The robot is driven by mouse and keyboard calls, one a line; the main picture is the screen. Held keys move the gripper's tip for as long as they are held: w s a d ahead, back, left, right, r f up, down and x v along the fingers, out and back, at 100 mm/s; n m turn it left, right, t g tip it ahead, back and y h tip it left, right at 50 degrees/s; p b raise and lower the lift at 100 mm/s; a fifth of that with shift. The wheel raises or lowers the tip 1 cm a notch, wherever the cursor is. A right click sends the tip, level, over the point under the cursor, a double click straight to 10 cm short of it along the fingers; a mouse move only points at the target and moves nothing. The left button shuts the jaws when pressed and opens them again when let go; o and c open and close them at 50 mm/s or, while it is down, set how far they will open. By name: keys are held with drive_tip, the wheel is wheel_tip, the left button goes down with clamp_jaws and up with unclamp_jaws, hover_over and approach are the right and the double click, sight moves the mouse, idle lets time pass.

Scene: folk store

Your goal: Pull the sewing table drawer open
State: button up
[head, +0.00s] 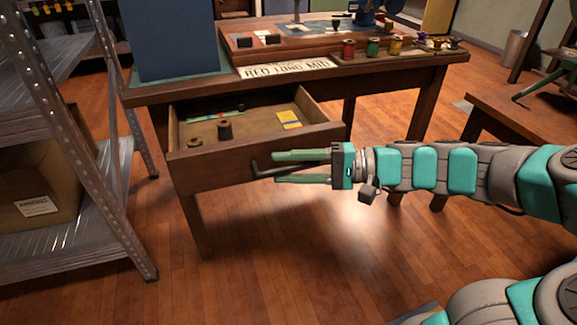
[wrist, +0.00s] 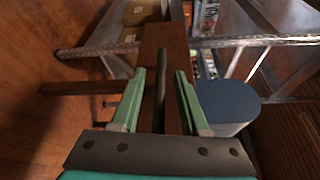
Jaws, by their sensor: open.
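The sewing table (head: 395,72) is dark wood and stands in the middle of the head view. Its drawer (head: 215,174) is out, with its inside showing. In the drawer lie dark spools (head: 225,130), a yellow packet (head: 289,119) and a colourful strip. A dark bar handle (head: 262,171) is on the drawer front. My gripper (head: 276,167) is at the handle, its green fingers open, one above and one below it in the head view. In the wrist view the handle (wrist: 160,95) lies between the two fingers. I cannot tell whether either finger touches it.
A metal shelf (head: 145,266) with a cardboard box (head: 38,190) stands close on the left. Thread spools in a tray (head: 375,57) and a blue panel (head: 172,40) are on the tabletop. A wooden bench (head: 510,110) is at right. The floor before the drawer is clear.

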drive_tip(key=shift+d, duration=0.1)
drive_tip(key=d, duration=0.7)
drive_tip(key=shift+s+d+r, duration=0.3)
drive_tip(key=shift+s, duration=0.1)
drive_tip(key=shift+a, duration=0.1)
drive_tip(key=s+a+f+n+g+h+p, duration=0.2)
drive_tip(key=s+a+h, duration=0.15)
drive_tip(key=s, duration=0.35)
drive_tip(key=s+a+f+n+g+h+p, duration=0.1)
drive_tip(key=s+a+f+g+h, duration=0.1)
drive_tip(key=s+a+g+h, duration=0.3)
drive_tip(key=s+d+f+t+h+p, duration=0.2)
drive_tip(key=s+d+t+h+p, duration=0.1)
drive_tip(key=s+d+h, duration=0.5)
drive_tip(key=s+d, duration=0.3)
drive_tip(key=d, duration=0.2)
drive_tip(key=shift+s+d+h, duration=0.35)
drive_tip(key=shift+d, duration=0.05)
